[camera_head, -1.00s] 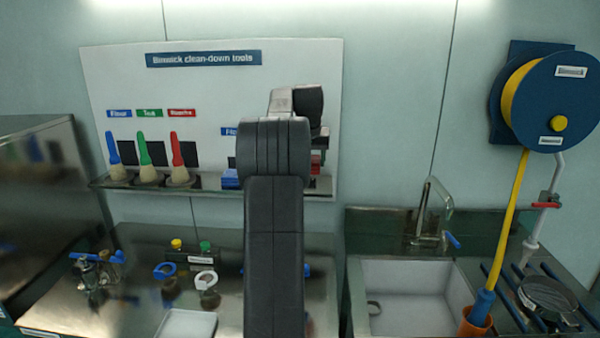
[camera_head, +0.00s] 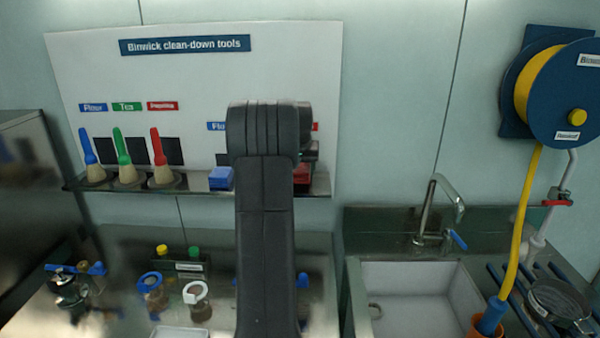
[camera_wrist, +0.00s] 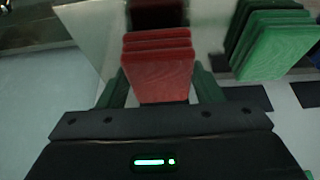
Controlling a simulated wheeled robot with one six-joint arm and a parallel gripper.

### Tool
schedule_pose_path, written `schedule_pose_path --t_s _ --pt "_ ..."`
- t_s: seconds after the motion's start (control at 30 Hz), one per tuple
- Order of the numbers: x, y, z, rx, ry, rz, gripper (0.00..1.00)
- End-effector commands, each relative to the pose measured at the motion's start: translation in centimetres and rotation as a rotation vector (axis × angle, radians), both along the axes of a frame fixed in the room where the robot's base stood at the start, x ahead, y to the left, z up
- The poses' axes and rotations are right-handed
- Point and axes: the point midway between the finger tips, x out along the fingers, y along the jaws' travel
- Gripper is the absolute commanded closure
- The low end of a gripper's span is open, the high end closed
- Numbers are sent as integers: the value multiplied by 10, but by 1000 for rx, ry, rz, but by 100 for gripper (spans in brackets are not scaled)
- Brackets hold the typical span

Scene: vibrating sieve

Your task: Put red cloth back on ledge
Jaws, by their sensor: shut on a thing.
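The red cloth (camera_wrist: 158,68), a folded block with layered edges, sits between the two green fingers of my gripper (camera_wrist: 160,88) in the wrist view. My gripper is shut on it. In the head view part of the red cloth (camera_head: 302,174) shows at the right end of the steel ledge (camera_head: 200,183), just right of my arm. A dark red shape above the cloth in the wrist view looks like its reflection in the ledge. I cannot tell whether the cloth touches the ledge. My arm hides most of the gripper in the head view.
A green cloth (camera_wrist: 278,45) lies right of the red one in the wrist view, with a gap between. A blue cloth (camera_head: 220,178) and several brushes (camera_head: 160,160) stand on the ledge. The sink (camera_head: 420,290) and hose reel (camera_head: 560,90) are at the right.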

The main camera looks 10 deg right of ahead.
Motion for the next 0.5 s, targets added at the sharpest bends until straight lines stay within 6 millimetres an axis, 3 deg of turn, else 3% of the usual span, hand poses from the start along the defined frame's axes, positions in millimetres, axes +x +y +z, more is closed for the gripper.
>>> schedule_pose_path --t_s 0.13,0.5 --pt "0 0 -16 0 2 0 65" --pt "0 0 -21 0 0 0 65"
